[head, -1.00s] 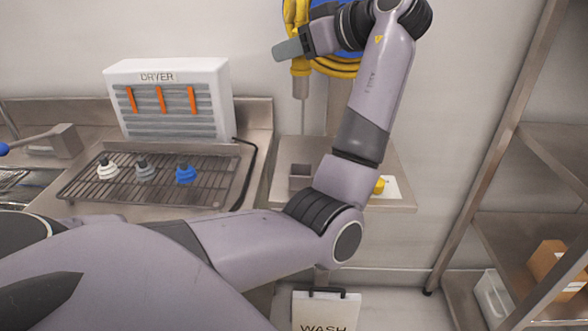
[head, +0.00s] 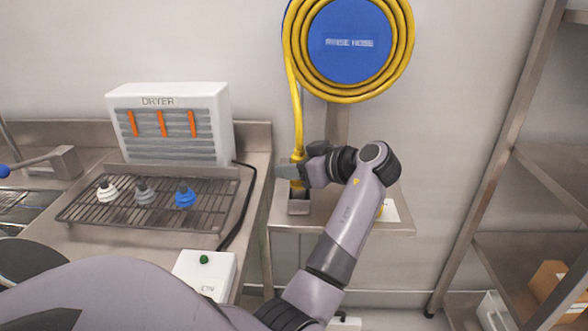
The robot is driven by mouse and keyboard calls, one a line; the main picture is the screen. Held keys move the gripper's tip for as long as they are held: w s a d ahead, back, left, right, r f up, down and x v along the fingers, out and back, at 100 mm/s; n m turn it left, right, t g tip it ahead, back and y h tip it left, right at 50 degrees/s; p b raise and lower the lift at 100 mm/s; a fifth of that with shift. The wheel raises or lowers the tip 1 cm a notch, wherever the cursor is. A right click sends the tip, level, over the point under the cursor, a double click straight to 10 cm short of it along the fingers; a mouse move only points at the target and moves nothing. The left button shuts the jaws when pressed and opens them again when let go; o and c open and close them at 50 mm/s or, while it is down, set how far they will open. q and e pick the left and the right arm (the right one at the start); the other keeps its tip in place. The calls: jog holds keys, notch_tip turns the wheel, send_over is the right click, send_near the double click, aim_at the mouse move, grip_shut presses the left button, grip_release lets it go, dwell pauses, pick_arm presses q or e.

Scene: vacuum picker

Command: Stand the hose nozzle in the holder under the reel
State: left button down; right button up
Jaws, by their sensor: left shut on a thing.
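The hose nozzle (head: 298,155) is yellow and hangs upright at the end of the yellow hose (head: 296,105). My left gripper (head: 290,171) is shut on it from the right, just above the holder. The holder (head: 299,208) is a small square metal cup on the steel shelf below the reel. The nozzle's thin metal lower end is hidden and appears to be down inside the cup. The reel (head: 350,42) is blue with yellow hose coiled around it, on the wall above. My right gripper is out of view.
A white dryer (head: 170,122) stands at left behind a wire rack (head: 100,215) with white, grey and blue cups. A white box with a green button (head: 204,260) is in front of the rack. A metal shelf unit (head: 490,150) stands at right.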

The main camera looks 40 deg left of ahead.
pick_arm(q)
jog(key=shift+f, duration=0.4)
jog(key=shift+f, duration=0.15)
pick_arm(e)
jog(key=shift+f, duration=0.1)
pick_arm(q)
jog(key=c, duration=0.7)
grip_release()
